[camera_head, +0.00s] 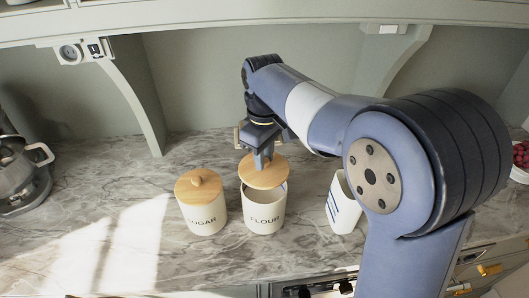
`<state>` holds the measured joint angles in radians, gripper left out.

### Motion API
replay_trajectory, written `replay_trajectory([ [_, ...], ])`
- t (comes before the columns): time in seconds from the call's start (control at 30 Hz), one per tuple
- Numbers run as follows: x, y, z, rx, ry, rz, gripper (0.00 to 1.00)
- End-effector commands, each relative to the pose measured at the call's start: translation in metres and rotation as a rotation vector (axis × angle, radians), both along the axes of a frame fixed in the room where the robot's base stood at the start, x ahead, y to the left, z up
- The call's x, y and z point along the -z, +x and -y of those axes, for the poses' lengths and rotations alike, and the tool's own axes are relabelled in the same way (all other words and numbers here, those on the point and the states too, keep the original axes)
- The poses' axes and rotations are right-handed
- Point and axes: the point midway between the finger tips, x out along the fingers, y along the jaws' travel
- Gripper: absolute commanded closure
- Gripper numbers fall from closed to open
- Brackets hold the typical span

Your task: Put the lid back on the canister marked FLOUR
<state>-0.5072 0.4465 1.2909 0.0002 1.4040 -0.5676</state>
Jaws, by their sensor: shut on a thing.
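The FLOUR canister (264,216) is cream-white and stands upright on the marble counter. My gripper (263,162) points down and is shut on the round wooden lid (261,179) from above. The lid is over the canister's mouth, set slightly to the left and back. A strip of the open mouth shows below and right of the lid. From this angle I cannot tell whether the lid touches the rim. The lid's knob is mostly hidden by my fingers.
The SUGAR canister (204,219), with its wooden lid on, stands close on the left. A white container with dark markings (342,205) stands to the right, partly behind my arm. A metal mixer (18,175) is at far left, a bowl of red fruit (521,158) at far right.

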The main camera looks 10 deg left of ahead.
Motion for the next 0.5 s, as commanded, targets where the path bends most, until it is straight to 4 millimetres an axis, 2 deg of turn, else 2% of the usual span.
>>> replay_trajectory([
  [0.03, 0.009, 0.0, 0.0, 0.0, 0.0, 0.0, 0.99],
  [0.2, 0.026, 0.0, 0.0, 0.0, 0.0, 0.0, 0.99],
  [0.5, 0.049, 0.0, 0.0, 0.0, 0.0, 0.0, 0.99],
])
